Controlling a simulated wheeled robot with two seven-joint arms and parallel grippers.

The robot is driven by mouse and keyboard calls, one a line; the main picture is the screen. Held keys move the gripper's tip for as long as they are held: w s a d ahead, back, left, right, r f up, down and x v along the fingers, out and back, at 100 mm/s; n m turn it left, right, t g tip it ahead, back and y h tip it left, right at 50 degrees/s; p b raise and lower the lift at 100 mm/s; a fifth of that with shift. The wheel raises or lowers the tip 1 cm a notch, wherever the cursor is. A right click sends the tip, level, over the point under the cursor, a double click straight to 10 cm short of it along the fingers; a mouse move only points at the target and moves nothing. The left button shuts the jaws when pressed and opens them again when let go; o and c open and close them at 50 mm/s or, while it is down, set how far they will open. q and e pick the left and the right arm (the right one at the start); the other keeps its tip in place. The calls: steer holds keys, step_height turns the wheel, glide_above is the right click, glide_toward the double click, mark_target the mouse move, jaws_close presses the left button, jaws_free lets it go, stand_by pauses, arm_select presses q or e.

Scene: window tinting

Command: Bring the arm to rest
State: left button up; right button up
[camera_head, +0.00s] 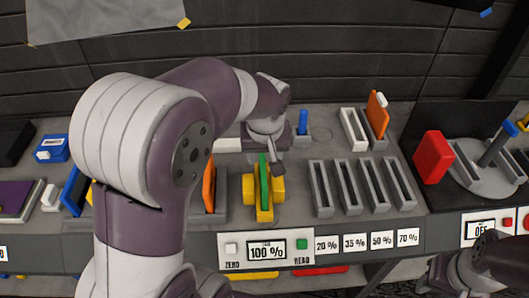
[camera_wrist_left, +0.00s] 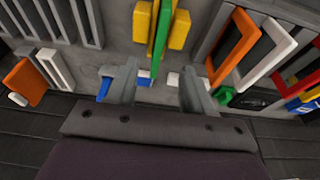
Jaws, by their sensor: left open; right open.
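My left arm (camera_head: 150,150) comes in from the left and reaches over the bench. My left gripper (camera_head: 276,160) hangs just behind the yellow holder (camera_head: 249,196), which has a green upright plate (camera_head: 264,182) in it. In the left wrist view the two fingers of my left gripper (camera_wrist_left: 157,88) are apart, with nothing held between them. The green plate (camera_wrist_left: 161,30) and yellow holder (camera_wrist_left: 180,28) show beyond the fingertips. My right gripper (camera_head: 500,256) is partly in view at the bottom right, low by the bench front; its fingers are hard to make out.
A meter display (camera_head: 267,251) reads 100 %. Several empty grey slots (camera_head: 321,188) stand right of the yellow holder. An orange framed panel (camera_head: 377,113) stands behind them. A red block (camera_head: 432,157) and a round turntable (camera_head: 485,178) are at the right. My left arm hides part of the bench.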

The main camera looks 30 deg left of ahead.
arm_select(q)
steer(key=shift+d+f+m, duration=0.2)
steer(key=shift+f+m, duration=0.15)
steer(key=shift+m, duration=0.35)
steer(key=s+d+f+m, duration=0.2)
steer(key=s+f, duration=0.1)
steer(key=s, duration=0.1)
steer(key=s+d+f+m+g+h, duration=0.1)
steer(key=s+d+f+m, duration=0.2)
steer(key=s, duration=0.2)
steer(key=shift+s+d+f+h, duration=0.15)
steer(key=shift+s+f+h, duration=0.05)
steer(key=shift+s+h, duration=0.1)
stand_by(0.9)
